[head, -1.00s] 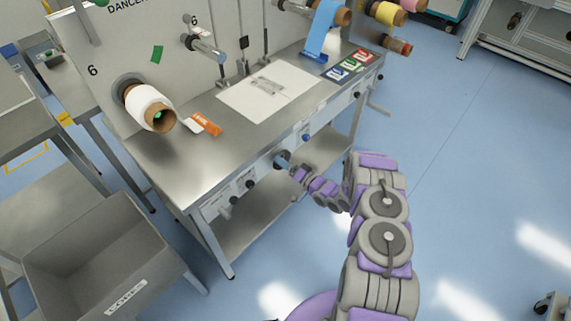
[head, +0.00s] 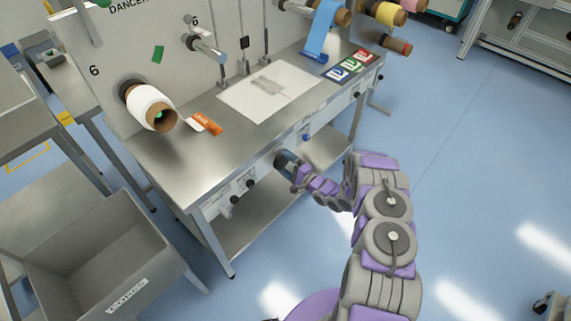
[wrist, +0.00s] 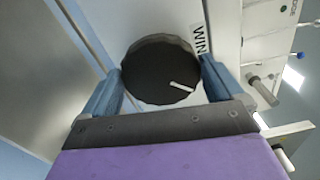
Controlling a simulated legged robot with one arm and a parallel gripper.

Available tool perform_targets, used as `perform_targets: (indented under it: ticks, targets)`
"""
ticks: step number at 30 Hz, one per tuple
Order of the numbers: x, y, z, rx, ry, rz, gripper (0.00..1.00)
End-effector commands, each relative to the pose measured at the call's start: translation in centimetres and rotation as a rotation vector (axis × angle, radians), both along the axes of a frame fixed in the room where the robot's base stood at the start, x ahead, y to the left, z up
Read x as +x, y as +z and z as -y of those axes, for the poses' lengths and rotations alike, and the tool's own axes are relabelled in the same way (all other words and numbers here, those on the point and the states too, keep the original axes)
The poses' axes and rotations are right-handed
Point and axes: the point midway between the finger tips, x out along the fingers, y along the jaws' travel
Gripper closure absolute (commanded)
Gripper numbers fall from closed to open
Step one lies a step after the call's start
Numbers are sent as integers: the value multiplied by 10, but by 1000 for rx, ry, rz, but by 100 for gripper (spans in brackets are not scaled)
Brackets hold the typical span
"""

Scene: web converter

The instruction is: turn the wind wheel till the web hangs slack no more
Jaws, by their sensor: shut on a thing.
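The wind wheel (wrist: 158,68) is a dark round knob with a scalloped rim and a white pointer mark, beside a label beginning "WIN". My gripper (head: 286,163) is at the bench's front panel, its two blue fingers on either side of the knob's rim in the wrist view (wrist: 160,84), shut on it. In the head view my gripper mostly hides the wheel. A blue web (head: 322,32) comes down from a roll at the top of the head view to the bench. I cannot tell how slack it is.
The steel bench (head: 170,150) carries a white sheet (head: 245,100), an orange tag (head: 207,123) and coloured cards (head: 350,65). A white roll (head: 145,103) sits on the upright panel. Other knobs, one blue (head: 306,137), line the front.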

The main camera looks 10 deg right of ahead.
Motion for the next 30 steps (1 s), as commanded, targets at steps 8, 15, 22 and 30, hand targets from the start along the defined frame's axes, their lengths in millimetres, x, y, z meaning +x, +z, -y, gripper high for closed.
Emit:
perform_targets:
  ticks: [8,15,22,30]
  targets:
    - [0,-3,3,19,-7,-23,37]
    - [-1,-3,2,19,-7,-23,37]
    - [-1,-2,2,19,-5,-21,0]
    - [-15,-1,12,18,-6,-21,0]
